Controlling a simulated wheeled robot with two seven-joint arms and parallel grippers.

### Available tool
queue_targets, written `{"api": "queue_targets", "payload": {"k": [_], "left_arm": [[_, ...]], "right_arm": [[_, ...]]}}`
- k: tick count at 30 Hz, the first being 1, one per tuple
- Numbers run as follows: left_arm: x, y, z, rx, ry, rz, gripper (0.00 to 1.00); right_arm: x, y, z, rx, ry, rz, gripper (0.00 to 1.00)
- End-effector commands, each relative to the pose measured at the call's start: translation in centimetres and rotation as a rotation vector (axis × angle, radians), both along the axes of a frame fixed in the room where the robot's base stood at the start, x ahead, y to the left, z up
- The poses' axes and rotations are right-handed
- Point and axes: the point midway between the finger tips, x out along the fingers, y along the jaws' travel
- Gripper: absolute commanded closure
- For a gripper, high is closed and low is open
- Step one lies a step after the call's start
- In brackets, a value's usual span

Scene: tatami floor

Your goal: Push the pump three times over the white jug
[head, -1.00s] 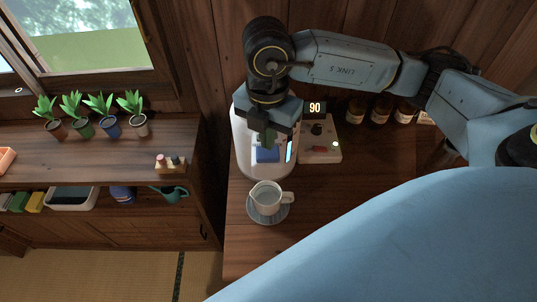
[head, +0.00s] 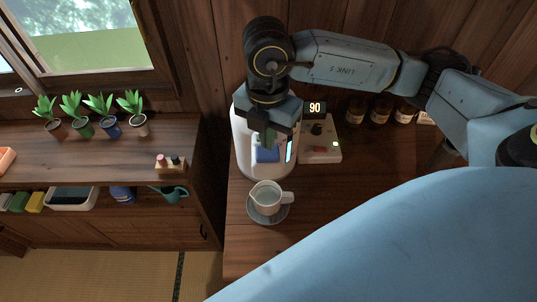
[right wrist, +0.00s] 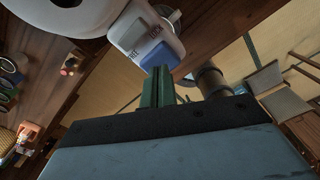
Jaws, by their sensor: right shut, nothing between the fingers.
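The pump is a white rounded dispenser (head: 245,150) at the back left of the wooden counter, with a blue pad (head: 267,155) on its front and a lit strip beside it. The white jug (head: 266,195) stands upright on a round grey saucer (head: 283,214) just in front of it, handle to the right. My right gripper (head: 268,138) is shut and empty, pointing down at the blue pad; whether it touches cannot be told. In the right wrist view its green fingertips (right wrist: 160,78) are together beside the dispenser's blue pad (right wrist: 158,56). My left gripper is not in view.
A control box (head: 320,152) with a knob and a display reading 90 stands right of the dispenser. Several brown bottles (head: 381,111) line the back wall. A lower shelf with potted plants (head: 139,122) is at left. The counter right of the jug is clear.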

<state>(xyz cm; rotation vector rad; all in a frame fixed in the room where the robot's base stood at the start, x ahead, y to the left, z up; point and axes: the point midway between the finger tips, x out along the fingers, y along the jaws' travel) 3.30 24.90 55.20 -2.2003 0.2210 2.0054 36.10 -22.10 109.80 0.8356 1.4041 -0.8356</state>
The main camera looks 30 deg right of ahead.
Motion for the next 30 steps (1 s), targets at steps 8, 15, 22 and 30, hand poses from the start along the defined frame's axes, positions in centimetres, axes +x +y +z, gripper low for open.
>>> {"api": "queue_targets", "payload": {"k": [8,15,22,30], "left_arm": [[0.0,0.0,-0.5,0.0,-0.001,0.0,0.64],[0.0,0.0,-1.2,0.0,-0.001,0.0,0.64],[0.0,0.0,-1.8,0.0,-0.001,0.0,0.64],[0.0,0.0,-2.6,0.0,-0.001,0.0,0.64]], "right_arm": [[0.0,0.0,-0.6,0.0,0.0,0.0,1.0],[0.0,0.0,-1.3,0.0,0.0,0.0,1.0],[0.0,0.0,-2.0,0.0,0.0,0.0,1.0],[0.0,0.0,-2.9,0.0,0.001,0.0,1.0]]}}
